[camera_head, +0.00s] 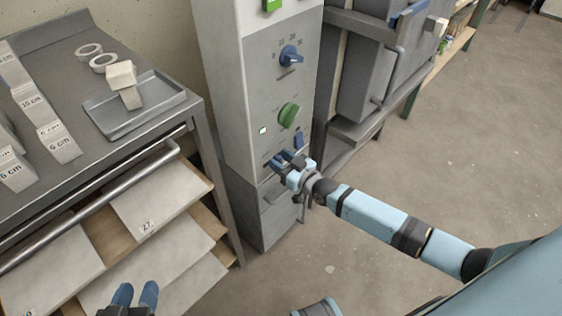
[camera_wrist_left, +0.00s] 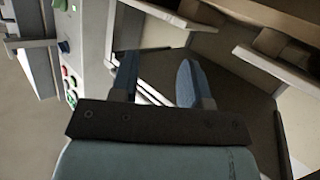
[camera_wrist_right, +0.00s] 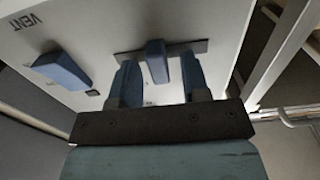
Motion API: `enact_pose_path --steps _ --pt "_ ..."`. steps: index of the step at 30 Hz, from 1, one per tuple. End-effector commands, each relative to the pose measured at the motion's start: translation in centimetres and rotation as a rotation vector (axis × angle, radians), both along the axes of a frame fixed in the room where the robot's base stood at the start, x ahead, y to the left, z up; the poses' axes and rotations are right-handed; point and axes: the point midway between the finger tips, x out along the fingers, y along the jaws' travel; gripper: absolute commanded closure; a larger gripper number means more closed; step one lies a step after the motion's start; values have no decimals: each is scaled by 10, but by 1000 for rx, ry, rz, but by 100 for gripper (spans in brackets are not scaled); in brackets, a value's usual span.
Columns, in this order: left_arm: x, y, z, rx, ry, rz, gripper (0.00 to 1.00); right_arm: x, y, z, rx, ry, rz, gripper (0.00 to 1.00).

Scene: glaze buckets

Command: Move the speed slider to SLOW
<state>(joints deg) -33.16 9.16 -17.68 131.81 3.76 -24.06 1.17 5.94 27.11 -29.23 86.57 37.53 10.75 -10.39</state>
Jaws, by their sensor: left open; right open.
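The speed slider's blue knob (camera_wrist_right: 157,62) sits on a dark slot (camera_wrist_right: 187,48) in the grey panel, near the slot's middle in the right wrist view. My right gripper (camera_wrist_right: 158,82) is open, with one finger on each side of the knob and a visible gap to each. In the head view this gripper (camera_head: 286,162) is at the low part of the control cabinet (camera_head: 235,85) and mostly hides the slider. No SLOW marking is readable. My left gripper (camera_head: 135,295) is open and empty over the shelves at lower left; its fingers also show in the left wrist view (camera_wrist_left: 157,80).
A blue switch (camera_wrist_right: 62,70) beside the VENT label is close to the right gripper. Above are a green knob (camera_head: 289,115) and a blue dial (camera_head: 291,56). A metal bench (camera_head: 60,45) with a tray (camera_head: 135,110) stands at left. Floor at right is clear.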

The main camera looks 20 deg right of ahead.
Motion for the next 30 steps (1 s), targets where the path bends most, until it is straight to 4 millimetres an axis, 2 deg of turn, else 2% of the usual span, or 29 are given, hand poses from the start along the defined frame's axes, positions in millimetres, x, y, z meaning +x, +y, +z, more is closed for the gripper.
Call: enact_pose_path --steps 7,12,13,18,21,22,25,30 --pt "0 0 2 -2 -4 0 57 0 0 0 0 0 0 57" --pt "1 0 3 -2 -5 0 57 0 0 0 0 0 0 96" --pt "1 0 3 -2 -5 0 57 0 0 0 0 0 0 100" --pt "1 0 4 -2 -5 0 57 0 1 0 1 0 0 100" --pt "1 1 9 7 4 0 57 -3 9 3 4 1 0 100" --pt "0 2 6 16 23 4 57 -5 13 3 4 1 1 100" --pt "-10 13 -17 59 121 23 57 -11 26 4 5 2 0 100" --pt "-14 17 -28 82 155 26 57 -14 33 0 2 1 1 100"
